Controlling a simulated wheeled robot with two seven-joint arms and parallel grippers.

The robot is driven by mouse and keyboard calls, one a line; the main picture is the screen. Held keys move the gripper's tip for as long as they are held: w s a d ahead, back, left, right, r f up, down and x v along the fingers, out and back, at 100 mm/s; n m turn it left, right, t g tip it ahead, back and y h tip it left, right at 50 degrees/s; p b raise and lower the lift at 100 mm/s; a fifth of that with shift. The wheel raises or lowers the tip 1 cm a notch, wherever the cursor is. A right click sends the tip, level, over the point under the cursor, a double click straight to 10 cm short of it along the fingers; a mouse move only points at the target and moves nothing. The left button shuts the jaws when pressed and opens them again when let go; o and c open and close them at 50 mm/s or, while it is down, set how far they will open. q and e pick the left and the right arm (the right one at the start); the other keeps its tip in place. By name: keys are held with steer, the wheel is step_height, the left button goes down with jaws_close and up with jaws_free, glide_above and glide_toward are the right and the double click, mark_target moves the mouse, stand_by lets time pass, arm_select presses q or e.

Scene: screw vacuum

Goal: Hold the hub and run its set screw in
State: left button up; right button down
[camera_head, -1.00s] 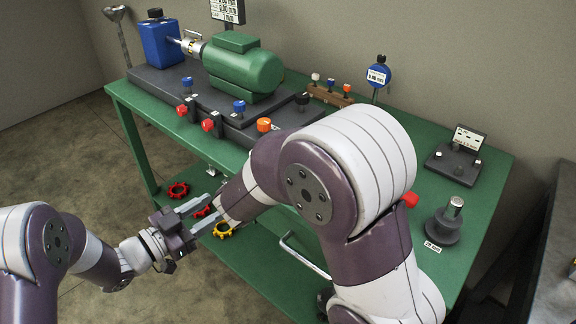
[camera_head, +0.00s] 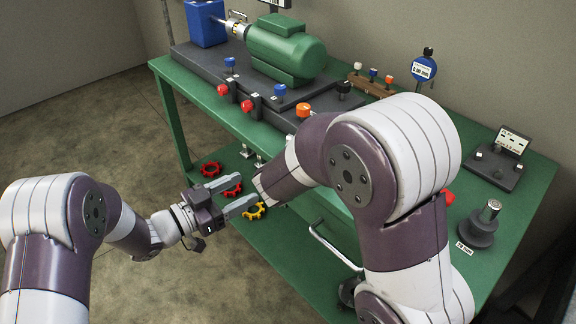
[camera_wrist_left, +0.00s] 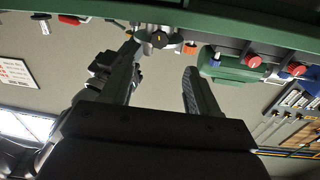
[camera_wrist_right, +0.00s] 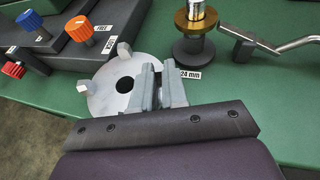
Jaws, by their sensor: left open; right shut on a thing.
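My left gripper (camera_head: 232,195) is at the front of the green bench in the head view. Its two fingers are open and appear empty in the left wrist view (camera_wrist_left: 160,88). My right gripper (camera_wrist_right: 162,85) is shut in the right wrist view, at the rim of a silver disc-shaped hub (camera_wrist_right: 103,92) with a centre hole and upright blocks. It seems to grip one of those blocks. In the head view my right forearm hides the hub. I cannot make out the set screw. A grey part with a yellow centre (camera_wrist_left: 158,38) shows beyond the left fingers; I cannot tell what it is.
Red (camera_head: 210,169) and yellow (camera_head: 254,211) toothed rings lie low near the left gripper. A green motor (camera_head: 285,47) stands on a dark base with coloured knobs. A bent silver bar (camera_wrist_right: 290,45) and a brass-topped spool (camera_wrist_right: 193,52) are beside the hub.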

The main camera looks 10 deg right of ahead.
arm_select(q)
steer(key=x, duration=1)
steer(key=shift+d, duration=0.15)
steer(key=c, duration=1)
